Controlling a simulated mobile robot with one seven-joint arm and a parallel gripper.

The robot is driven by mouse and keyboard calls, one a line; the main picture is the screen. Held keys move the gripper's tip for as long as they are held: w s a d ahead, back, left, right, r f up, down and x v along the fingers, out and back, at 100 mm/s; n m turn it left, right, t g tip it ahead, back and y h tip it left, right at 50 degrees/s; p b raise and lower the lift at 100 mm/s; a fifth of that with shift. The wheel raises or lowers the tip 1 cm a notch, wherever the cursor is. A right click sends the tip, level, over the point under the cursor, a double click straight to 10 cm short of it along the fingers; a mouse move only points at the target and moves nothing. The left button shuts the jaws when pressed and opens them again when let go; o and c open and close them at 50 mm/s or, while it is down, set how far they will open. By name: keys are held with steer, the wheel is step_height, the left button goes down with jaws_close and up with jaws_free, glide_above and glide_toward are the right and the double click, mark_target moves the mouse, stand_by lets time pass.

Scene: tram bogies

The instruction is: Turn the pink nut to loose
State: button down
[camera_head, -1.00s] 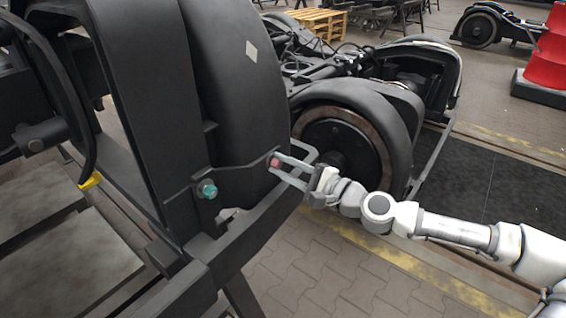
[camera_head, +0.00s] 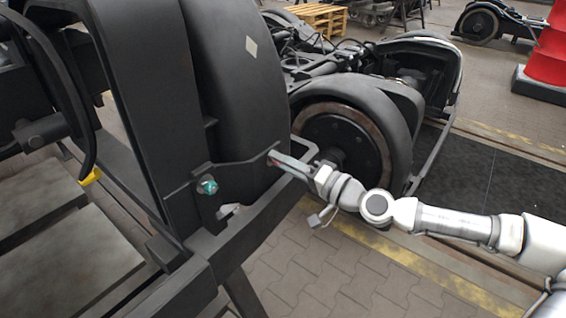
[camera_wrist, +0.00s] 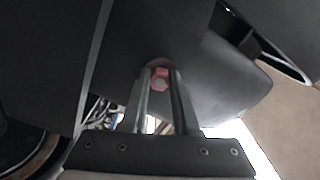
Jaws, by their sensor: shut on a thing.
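The pink nut (camera_wrist: 160,74) sits on a bolt on the dark bogie fender, between the fingertips of my gripper (camera_wrist: 160,88) in the wrist view. The fingers are shut on it, one on each side. In the head view my gripper (camera_head: 277,158) reaches from the right to the bracket's end, and its fingers look edge-on. The nut is mostly hidden behind the fingers there.
A teal nut (camera_head: 207,186) sits on the same bracket to the left. The black frame bar (camera_head: 262,205) runs just below my gripper. A second bogie with a wheel (camera_head: 340,145) stands behind. Paved floor (camera_head: 330,270) is open at the lower right.

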steer(key=n, duration=0.5)
steer(key=shift+f+n+b, duration=0.1)
steer(key=shift+n+b, duration=0.2)
steer(key=shift+b, duration=0.05)
steer(key=shift+n, duration=2.1)
steer(key=c, duration=0.7)
jaws_free()
steer(key=shift+o, duration=0.2)
steer(key=v, duration=1.7)
steer(key=shift+s+d+p, duration=0.2)
steer(key=shift+p, duration=0.25)
